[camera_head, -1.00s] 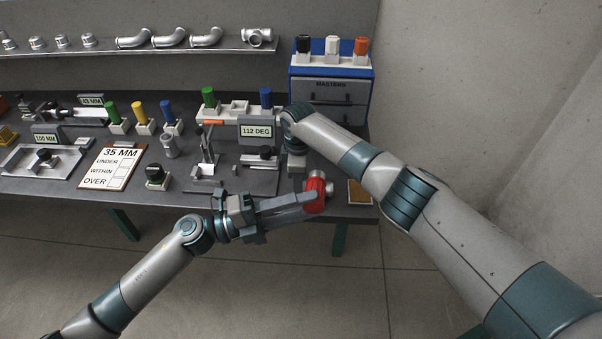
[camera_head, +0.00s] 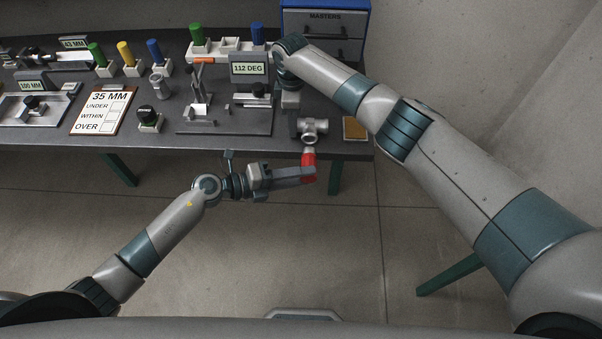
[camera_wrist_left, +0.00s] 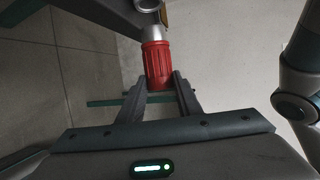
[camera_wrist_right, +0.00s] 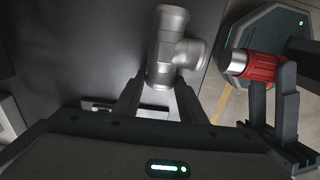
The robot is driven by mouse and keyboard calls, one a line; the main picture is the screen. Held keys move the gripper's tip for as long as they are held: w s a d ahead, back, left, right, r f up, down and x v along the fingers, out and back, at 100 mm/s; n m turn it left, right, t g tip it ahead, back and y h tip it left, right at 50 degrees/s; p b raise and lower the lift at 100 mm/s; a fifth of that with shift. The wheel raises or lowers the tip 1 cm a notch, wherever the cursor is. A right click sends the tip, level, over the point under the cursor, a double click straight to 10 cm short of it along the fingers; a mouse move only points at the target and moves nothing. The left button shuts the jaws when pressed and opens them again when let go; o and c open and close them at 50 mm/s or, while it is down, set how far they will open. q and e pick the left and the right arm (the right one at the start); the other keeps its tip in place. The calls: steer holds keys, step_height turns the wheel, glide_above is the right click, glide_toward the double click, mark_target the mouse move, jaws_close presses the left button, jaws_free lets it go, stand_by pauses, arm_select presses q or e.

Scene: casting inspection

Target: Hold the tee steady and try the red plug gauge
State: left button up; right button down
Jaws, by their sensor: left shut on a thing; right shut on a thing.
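The grey metal tee (camera_head: 316,126) is over the front edge of the bench in the head view. My right gripper (camera_head: 296,122) is shut on it, and the right wrist view shows the fingers around the lower end of the tee (camera_wrist_right: 168,50). My left gripper (camera_head: 308,173) is shut on the red handle of the plug gauge (camera_head: 309,160). In the left wrist view the red plug gauge (camera_wrist_left: 157,65) has its silver end pointing away from the gripper. In the right wrist view that silver end faces the tee's side branch, with a small gap between them.
The bench (camera_head: 225,143) carries a 112 DEG display (camera_head: 249,68), a 35 MM card (camera_head: 101,110) and several coloured gauges in holders. A brown pad (camera_head: 354,128) lies right of the tee. A blue MASTERS cabinet (camera_head: 326,35) stands behind.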

mark_target(302, 165)
arm_select(q)
steer(key=shift+w, duration=0.1)
steer(key=shift+w, duration=1.05)
steer(key=o, duration=0.3)
steer(key=shift+c, duration=1.4)
steer(key=shift+w, duration=0.75)
stand_by(2.6)
steer(key=shift+s, duration=0.2)
steer(key=shift+s, duration=0.25)
